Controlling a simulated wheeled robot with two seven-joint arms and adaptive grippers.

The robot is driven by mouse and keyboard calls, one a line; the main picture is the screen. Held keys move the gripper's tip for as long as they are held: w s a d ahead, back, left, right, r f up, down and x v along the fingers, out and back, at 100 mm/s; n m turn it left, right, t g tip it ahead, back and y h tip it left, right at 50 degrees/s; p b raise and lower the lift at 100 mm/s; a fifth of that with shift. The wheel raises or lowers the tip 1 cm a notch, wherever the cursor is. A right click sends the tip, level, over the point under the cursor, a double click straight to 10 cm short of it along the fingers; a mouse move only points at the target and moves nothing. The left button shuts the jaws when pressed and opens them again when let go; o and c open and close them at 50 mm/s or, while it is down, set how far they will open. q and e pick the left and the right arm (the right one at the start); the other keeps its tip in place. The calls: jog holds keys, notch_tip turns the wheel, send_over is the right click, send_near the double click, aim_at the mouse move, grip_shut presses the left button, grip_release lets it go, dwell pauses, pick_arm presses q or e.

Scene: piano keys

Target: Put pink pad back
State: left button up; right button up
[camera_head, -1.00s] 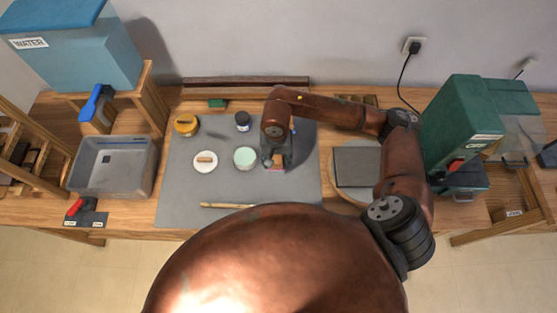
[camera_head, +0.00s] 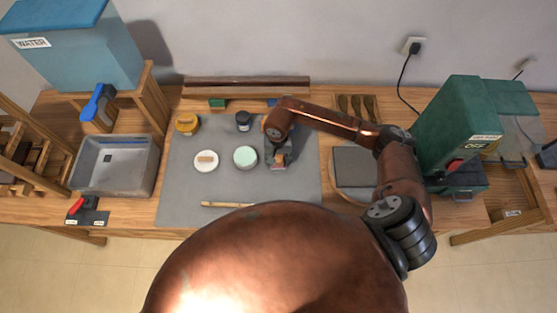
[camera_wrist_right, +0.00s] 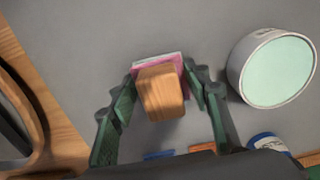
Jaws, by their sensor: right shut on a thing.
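The pink pad (camera_wrist_right: 152,63) shows in the right wrist view as a thin pink and white edge under a wooden block (camera_wrist_right: 162,92). My right gripper (camera_wrist_right: 162,84) has its fingers on either side of the block and pad, shut on them. In the head view my right gripper (camera_head: 278,165) is low over the grey mat (camera_head: 235,190), right of the mint-topped jar (camera_head: 245,157). I cannot tell whether the pad touches the mat. My left gripper is not in view.
A green block (camera_head: 217,104) and a blue one (camera_head: 272,102) stand by the dark rail (camera_head: 245,84) at the back. A dark-lidded jar (camera_head: 243,121) and a white dish (camera_head: 206,161) are left of the gripper. A stick (camera_head: 225,204) lies in front.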

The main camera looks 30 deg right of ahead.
aim_at(278, 159)
jog(key=shift+f, duration=0.15)
jog(key=o, duration=1)
jog(key=shift+o, duration=0.2)
jog(key=shift+w+r, duration=0.1)
jog(key=shift+r, duration=0.45)
notch_tip(278, 159, up, 11)
jog(key=shift+r+b, duration=0.1)
jog(key=shift+b, duration=0.2)
